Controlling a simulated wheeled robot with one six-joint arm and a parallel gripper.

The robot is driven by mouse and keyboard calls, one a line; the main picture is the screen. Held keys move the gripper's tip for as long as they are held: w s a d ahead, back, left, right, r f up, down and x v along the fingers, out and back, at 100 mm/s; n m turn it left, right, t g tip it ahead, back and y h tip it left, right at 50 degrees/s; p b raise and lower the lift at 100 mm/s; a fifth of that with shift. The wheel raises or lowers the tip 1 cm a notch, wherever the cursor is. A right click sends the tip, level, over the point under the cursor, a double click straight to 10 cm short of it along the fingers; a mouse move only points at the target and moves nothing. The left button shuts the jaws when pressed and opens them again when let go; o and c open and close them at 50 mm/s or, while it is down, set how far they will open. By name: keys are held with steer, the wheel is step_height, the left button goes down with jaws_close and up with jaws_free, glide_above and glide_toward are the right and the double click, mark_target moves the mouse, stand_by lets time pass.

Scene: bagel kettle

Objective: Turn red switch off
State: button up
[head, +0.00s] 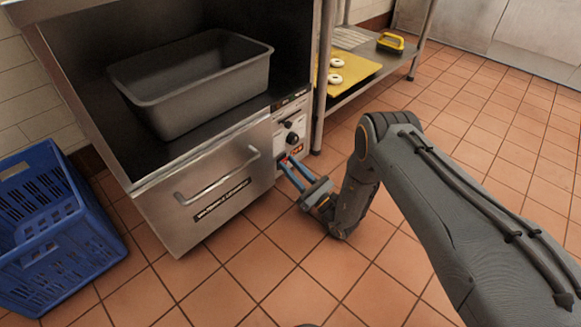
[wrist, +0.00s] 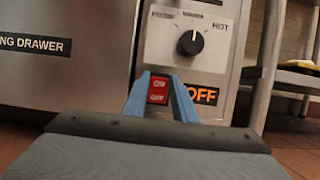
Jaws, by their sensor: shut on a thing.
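The red switch (wrist: 158,86) is a small rocker marked ON and OFF, low on the control panel (wrist: 190,15) of the steel unit. An orange OFF sign (wrist: 202,95) is beside it on the right. My gripper (head: 290,163) reaches the panel from the front right, its blue fingers pointing at the switch. In the wrist view the fingers of my gripper (wrist: 159,82) stand on the left and right of the switch, shut on it. In the head view the fingers partly hide the switch.
A black knob (wrist: 190,43) sits above the switch. A steel drawer (head: 205,195) with a bar handle is to the left, below a dark tub (head: 195,85). A blue crate (head: 60,240) stands at the left. A rack with a yellow tray (head: 350,72) is at the right. Tiled floor is clear in front.

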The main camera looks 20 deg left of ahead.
steer(key=o, duration=1.1)
steer(key=shift+c, duration=0.2)
steer(key=shift+s+d+f+p, duration=0.15)
steer(key=shift+s+d+p, duration=0.1)
steer(key=shift+d+p, duration=0.3)
steer(key=s+d+p, duration=0.4)
steer(key=d+p, duration=0.1)
steer(key=d, duration=0.6)
steer(key=shift+s+p, duration=0.3)
